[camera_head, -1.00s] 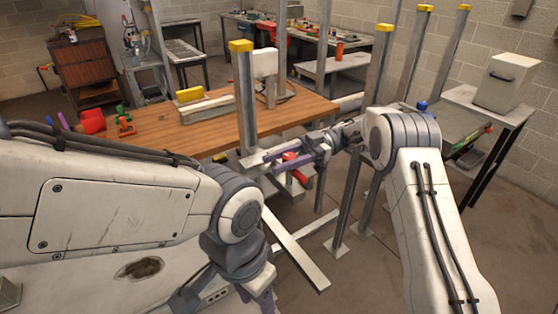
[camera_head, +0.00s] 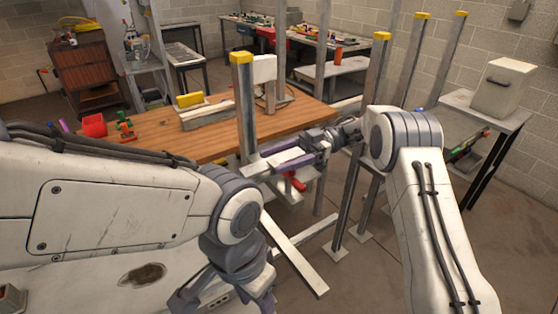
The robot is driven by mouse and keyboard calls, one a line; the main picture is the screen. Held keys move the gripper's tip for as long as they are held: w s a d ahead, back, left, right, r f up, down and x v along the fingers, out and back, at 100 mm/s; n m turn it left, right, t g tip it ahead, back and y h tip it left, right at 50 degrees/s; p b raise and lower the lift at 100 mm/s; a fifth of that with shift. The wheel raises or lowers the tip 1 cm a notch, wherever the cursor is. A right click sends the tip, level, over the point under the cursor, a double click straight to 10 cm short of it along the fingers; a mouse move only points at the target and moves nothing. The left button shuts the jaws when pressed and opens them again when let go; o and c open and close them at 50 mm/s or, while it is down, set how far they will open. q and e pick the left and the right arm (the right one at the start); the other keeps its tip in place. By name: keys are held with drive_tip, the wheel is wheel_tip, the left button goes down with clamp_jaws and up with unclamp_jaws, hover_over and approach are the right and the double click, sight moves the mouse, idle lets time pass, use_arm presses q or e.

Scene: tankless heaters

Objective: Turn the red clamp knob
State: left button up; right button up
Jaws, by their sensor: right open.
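The red clamp knob (camera_head: 297,183) shows as a small red part low beside the grey metal post (camera_head: 244,110) at the workbench's near right edge. My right gripper (camera_head: 272,164) reaches in from the right with its purple-grey fingers just above the red part in the picture. The fingers are apart with nothing seen between them. I cannot tell whether they touch the knob, which they and the frame partly hide. My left gripper (camera_head: 262,300) hangs at the bottom edge, partly cut off, away from the knob.
The wooden workbench (camera_head: 185,135) holds a red bin (camera_head: 94,125) and a green-and-orange item (camera_head: 125,130). Metal posts with yellow caps (camera_head: 382,37) stand behind and beside my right arm. A side table with a white box (camera_head: 503,88) stands at the right.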

drive_tip(key=s+d+r+p, duration=0.5)
drive_tip(key=d+r+p, duration=0.2)
drive_tip(key=d+p, duration=0.3)
drive_tip(key=shift+s+r+p, duration=0.3)
drive_tip(key=shift+s+p, duration=0.05)
drive_tip(key=shift+p, duration=1)
